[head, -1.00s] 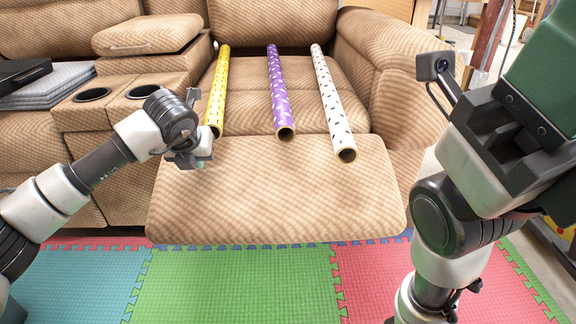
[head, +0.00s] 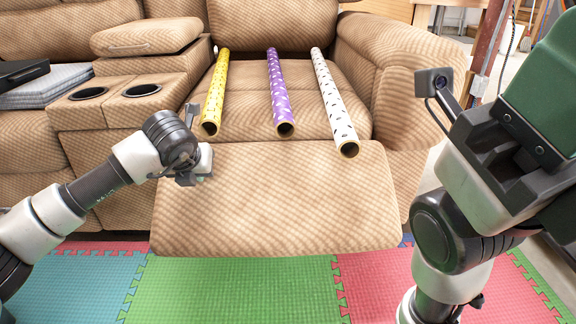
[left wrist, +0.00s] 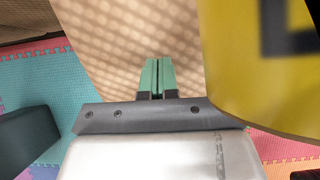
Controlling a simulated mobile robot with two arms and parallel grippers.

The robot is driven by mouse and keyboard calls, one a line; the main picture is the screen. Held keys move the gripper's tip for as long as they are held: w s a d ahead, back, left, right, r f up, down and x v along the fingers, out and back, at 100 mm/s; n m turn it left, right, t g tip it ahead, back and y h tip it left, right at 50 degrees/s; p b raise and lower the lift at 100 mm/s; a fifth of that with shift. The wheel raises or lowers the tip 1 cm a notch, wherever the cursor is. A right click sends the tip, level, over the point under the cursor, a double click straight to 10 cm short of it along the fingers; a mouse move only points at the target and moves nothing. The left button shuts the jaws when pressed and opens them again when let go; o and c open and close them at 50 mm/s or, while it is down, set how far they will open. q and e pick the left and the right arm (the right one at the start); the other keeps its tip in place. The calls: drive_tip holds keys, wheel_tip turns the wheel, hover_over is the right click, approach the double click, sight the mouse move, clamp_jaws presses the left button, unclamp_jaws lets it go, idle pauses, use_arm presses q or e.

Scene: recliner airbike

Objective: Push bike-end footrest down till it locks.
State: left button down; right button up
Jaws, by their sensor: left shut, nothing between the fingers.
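The brown fabric footrest (head: 280,205) is extended in front of the recliner seat, sloping down toward its front edge above the floor mats. My left gripper (head: 197,165) is over its rear left part, beside the near end of the yellow roll. In the left wrist view, the green fingertips (left wrist: 157,76) are together and empty, pointing at brown fabric (left wrist: 115,50). I cannot tell whether they touch it. My right gripper (head: 548,85) is raised at the right edge, close to the head camera and cut off; its finger gap does not show.
A yellow roll (head: 217,95), a purple roll (head: 279,95) and a white roll (head: 333,100) lie on the seat, near ends by the footrest. A large blurred yellow surface (left wrist: 265,65) fills the upper right of the left wrist view. Foam mats (head: 240,290) cover the floor.

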sight(198, 186)
use_arm(q)
drive_tip(key=shift+f+b, duration=0.3)
drive_tip(key=shift+f, duration=0.65)
drive_tip(key=shift+w+f+t, duration=0.15)
drive_tip(key=shift+f+t, duration=0.25)
drive_tip(key=shift+f, duration=1)
drive_tip(key=shift+w+f+t, duration=0.15)
drive_tip(key=shift+w+f, duration=0.05)
drive_tip(key=shift+f, duration=0.4)
drive_tip(key=shift+w+f+t, duration=0.15)
drive_tip(key=shift+f, duration=0.55)
